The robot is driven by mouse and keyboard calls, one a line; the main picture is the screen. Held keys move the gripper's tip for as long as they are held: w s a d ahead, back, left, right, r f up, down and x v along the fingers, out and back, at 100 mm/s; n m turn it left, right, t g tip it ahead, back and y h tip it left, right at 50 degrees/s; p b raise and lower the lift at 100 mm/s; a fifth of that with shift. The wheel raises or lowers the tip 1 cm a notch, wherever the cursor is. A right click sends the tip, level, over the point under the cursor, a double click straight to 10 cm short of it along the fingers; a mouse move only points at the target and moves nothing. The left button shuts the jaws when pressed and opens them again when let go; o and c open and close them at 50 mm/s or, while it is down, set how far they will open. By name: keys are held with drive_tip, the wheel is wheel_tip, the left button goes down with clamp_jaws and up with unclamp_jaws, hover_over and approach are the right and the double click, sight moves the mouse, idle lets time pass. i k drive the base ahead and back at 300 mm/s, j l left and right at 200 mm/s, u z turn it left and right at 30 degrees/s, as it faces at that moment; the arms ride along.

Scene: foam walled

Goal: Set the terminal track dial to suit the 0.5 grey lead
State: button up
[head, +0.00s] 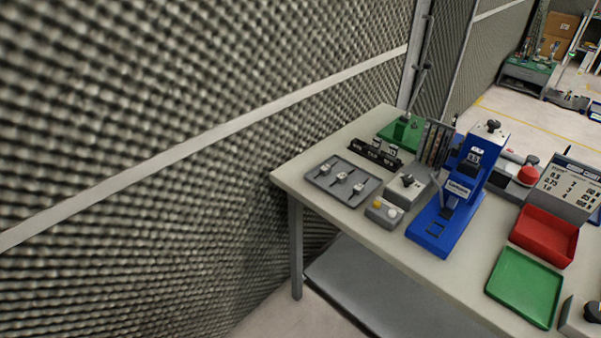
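A blue press (437,228) stands upright on the bench, with a black knob (493,126) on top and a small black marked plate (474,156) on its front, too small to read surely. A grey box with a black knob (407,180) stands left of the press. I cannot tell which knob is the terminal track dial, or its setting. My gripper is not in view.
On the pale bench (322,160) are a grey tray (326,188) with small parts, a yellow-and-white button box (385,212), a black holder (366,153), a red bin (545,236), a green tray (523,288) and a red button (530,175). A foam wall (150,120) borders the left.

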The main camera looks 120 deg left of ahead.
sight(408, 179)
drive_tip(key=j+u, duration=0.2)
drive_tip(key=u, duration=2.9)
drive_tip(key=i+j+u, duration=0.15)
drive_tip(key=i+j, duration=0.15)
drive_tip(key=i, duration=0.15)
drive_tip(key=i+j+u, duration=0.15)
drive_tip(key=i, duration=0.35)
drive_tip(key=j, duration=0.1)
